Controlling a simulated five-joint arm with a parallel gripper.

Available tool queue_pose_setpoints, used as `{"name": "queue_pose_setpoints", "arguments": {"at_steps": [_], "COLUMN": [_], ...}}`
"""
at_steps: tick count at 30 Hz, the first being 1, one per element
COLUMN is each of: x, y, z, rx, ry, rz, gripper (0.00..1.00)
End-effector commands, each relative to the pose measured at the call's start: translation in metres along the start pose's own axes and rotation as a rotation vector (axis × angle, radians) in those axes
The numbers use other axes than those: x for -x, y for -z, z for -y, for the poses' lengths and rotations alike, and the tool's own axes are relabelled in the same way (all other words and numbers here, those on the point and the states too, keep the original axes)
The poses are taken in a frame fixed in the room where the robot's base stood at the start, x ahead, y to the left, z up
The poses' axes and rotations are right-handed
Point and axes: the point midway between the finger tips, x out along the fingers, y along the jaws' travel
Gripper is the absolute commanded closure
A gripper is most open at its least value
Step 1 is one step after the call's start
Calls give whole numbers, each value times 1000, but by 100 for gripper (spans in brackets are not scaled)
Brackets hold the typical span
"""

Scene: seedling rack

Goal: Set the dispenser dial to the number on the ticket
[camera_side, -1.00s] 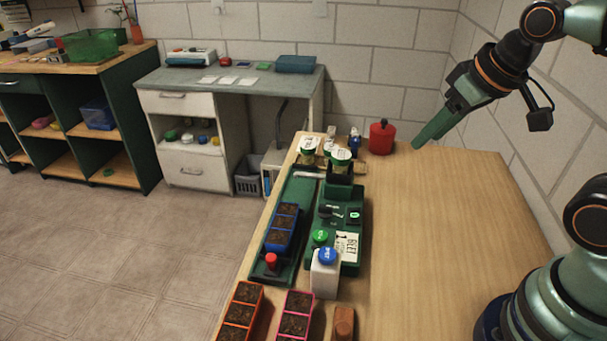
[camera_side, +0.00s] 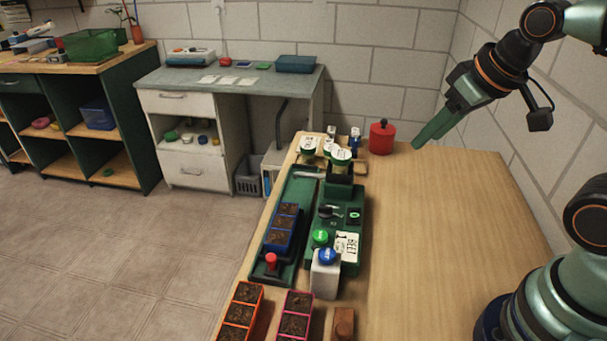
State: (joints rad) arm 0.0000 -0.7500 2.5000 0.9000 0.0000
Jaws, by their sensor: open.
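The green dispenser (camera_side: 325,227) stands on the wooden table, left of its middle. A small dark dial (camera_side: 327,211) appears to sit on its top face; its setting is too small to read. A white ticket (camera_side: 347,246) lies at the dispenser's front right; it seems to read "BEET", and any number on it is not legible. My gripper (camera_side: 417,145) is open and empty, up at the back right, well apart from the dispenser and pointing down and left.
A green tray with a blue seedling strip (camera_side: 283,228) lies left of the dispenser. A white box with a blue button (camera_side: 327,256) stands in front. Lidded jars (camera_side: 340,156) and a red canister (camera_side: 382,138) are at the back. The table's right side is clear.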

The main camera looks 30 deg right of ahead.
Motion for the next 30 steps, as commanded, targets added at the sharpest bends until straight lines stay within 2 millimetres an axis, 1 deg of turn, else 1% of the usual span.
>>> {"name": "queue_pose_setpoints", "arguments": {"at_steps": [1,2,3,8,14,17,22,27,30], "x": [0,0,0,-3,-18,-31,-59,-94,-113], "y": [0,0,1,10,38,52,71,83,86], "z": [0,0,0,6,22,33,53,75,86], "rx": [0,0,-3,-55,-222,-314,-464,-607,-676], "ry": [0,0,0,7,6,-5,-44,-103,-139], "rz": [0,0,2,39,150,208,302,386,424], "gripper": [46,35,30,30,30,30,30,30,30]}}
